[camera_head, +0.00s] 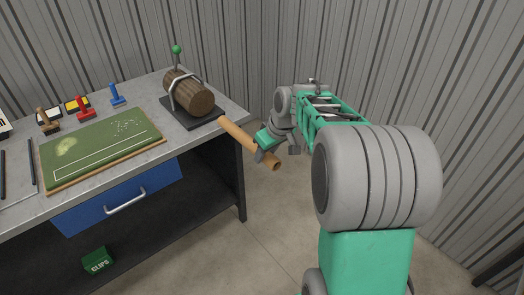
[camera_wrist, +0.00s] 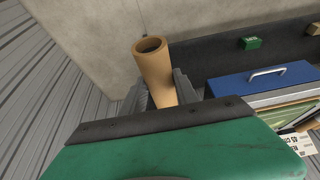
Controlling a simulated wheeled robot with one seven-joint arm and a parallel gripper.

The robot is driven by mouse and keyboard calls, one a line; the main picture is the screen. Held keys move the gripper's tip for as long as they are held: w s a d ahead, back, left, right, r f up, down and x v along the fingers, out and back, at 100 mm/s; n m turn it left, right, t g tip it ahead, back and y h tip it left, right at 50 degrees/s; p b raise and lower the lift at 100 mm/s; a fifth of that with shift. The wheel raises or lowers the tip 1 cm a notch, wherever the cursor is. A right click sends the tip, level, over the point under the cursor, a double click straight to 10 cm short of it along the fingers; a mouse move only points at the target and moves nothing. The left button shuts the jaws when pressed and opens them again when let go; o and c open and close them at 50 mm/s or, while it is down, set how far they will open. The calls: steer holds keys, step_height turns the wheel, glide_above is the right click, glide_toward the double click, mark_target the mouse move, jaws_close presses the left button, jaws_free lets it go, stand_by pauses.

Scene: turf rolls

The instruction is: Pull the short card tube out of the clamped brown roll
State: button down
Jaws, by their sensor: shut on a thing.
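The brown roll (camera_head: 190,92) lies under a metal clamp (camera_head: 172,95) with a green knob, on a dark base at the table's back right corner. The short card tube (camera_head: 238,134) is tan and hollow. It slants beyond the table's right edge, its near end over the floor. In the head view its far end shows apart from the roll's round end face. My gripper (camera_head: 268,147) is shut on the tube. In the wrist view the tube (camera_wrist: 153,70) stands between the fingers (camera_wrist: 160,90), its open end facing up; its lower part is hidden behind my gripper's body.
The grey table holds a green turf board (camera_head: 100,145), red (camera_head: 84,108) and blue (camera_head: 117,95) stamp-like tools and a brown one (camera_head: 47,122). A blue drawer (camera_head: 120,190) sits below, and a green box (camera_head: 98,261) lower down. Ribbed walls stand behind; floor right of the table is clear.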

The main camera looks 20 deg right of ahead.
steer(key=s+d, duration=0.3)
steer(key=s, duration=0.8)
steer(key=s+d, duration=0.4)
steer(key=s, duration=0.6)
steer(key=shift+s+d+b, duration=0.2)
steer(key=shift+s+b, duration=0.1)
steer(key=shift+s, duration=0.05)
stand_by(1.0)
stand_by(0.4)
